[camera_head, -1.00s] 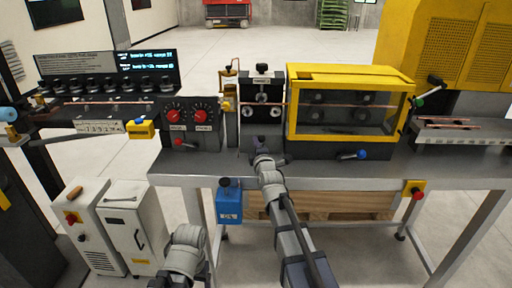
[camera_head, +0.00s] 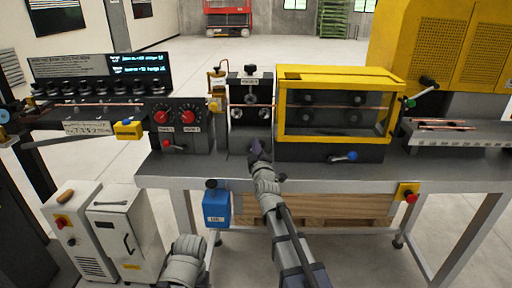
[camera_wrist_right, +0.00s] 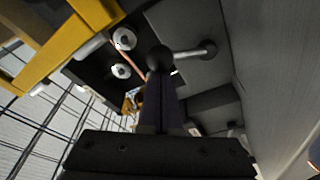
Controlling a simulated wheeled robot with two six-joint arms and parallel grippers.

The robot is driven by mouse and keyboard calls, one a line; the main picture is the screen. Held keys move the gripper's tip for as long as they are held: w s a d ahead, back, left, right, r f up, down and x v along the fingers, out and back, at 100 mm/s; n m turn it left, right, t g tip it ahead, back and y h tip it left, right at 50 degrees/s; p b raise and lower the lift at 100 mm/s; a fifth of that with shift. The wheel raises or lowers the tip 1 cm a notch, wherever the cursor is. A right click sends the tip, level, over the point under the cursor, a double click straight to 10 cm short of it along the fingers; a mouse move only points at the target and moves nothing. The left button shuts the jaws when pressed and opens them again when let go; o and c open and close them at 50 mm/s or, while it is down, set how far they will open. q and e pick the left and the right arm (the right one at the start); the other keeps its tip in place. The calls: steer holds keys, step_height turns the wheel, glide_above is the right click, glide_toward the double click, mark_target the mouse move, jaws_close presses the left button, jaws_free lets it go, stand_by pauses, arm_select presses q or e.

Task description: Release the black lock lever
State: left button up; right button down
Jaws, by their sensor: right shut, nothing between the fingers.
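My right gripper (camera_head: 256,147) is in front of that unit's lower face. In the right wrist view its fingers (camera_wrist_right: 160,104) are together and empty, with the tips close to the ball knob. Whether they touch it, I cannot tell. My left arm shows at the bottom, but its gripper is out of frame.
Right of the unit stands a yellow-framed housing (camera_head: 340,77) with a blue-knobbed lever (camera_head: 346,157). Left is a control box (camera_head: 178,125) with red dials and a red-knobbed lever. A copper tube (camera_head: 372,107) runs across. A blue box (camera_head: 216,208) hangs below the table edge.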

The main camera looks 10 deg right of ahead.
stand_by(0.6)
steer(key=shift+s, duration=0.3)
arm_select(q)
steer(key=shift+s+a+f+b, duration=0.5)
steer(key=shift+a+f+b, duration=0.15)
arm_select(e)
steer(key=s+f, duration=0.1)
steer(key=s, duration=0.8)
steer(key=shift+s+a, duration=0.15)
steer(key=shift+a, duration=0.25)
